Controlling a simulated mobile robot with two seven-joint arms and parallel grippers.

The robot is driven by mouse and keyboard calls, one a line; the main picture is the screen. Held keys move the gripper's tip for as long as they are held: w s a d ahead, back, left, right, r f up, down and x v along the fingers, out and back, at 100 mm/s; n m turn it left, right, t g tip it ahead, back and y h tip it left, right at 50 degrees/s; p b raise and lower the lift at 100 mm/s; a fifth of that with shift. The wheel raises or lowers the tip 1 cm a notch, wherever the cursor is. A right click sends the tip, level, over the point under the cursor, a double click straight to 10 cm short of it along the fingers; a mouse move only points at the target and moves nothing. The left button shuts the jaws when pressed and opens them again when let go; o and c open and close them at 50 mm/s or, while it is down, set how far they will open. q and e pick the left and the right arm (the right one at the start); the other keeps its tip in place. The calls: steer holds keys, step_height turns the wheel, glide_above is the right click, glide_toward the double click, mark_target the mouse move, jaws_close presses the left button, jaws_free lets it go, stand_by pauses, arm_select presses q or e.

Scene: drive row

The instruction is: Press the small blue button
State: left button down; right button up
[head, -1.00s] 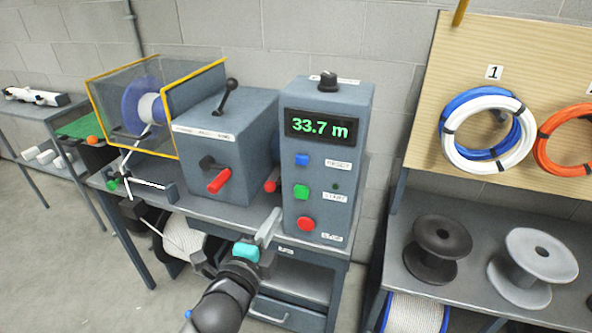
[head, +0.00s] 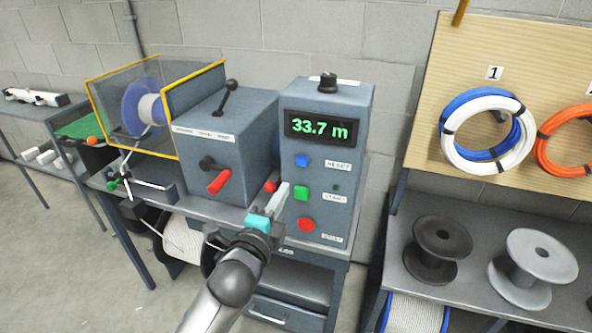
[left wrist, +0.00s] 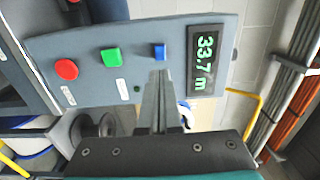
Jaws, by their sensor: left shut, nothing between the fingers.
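The small blue button (head: 302,160) is at the upper left of the grey control box's front, beside a RESET label and below the green display (head: 318,127), which reads 33.7 m. It also shows in the left wrist view (left wrist: 159,52). My left gripper (head: 282,194) is shut and empty, in front of the box and lower than the blue button in the head view. In the left wrist view its fingertips (left wrist: 160,74) point towards the blue button; I cannot tell the remaining gap. A green button (head: 301,193) and a red button (head: 306,224) sit below the blue one.
A machine housing with a red-handled lever (head: 219,182) stands left of the control box. A yellow-edged guard (head: 196,88) surrounds a blue reel behind it. Spools (head: 441,244) stand on the right bench, below cable coils on a board.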

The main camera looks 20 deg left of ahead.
mark_target(300, 163)
arm_select(q)
steer(key=w, duration=0.9)
steer(key=shift+d, duration=0.2)
steer(key=shift+w, duration=0.1)
steer(key=shift+b, duration=0.3)
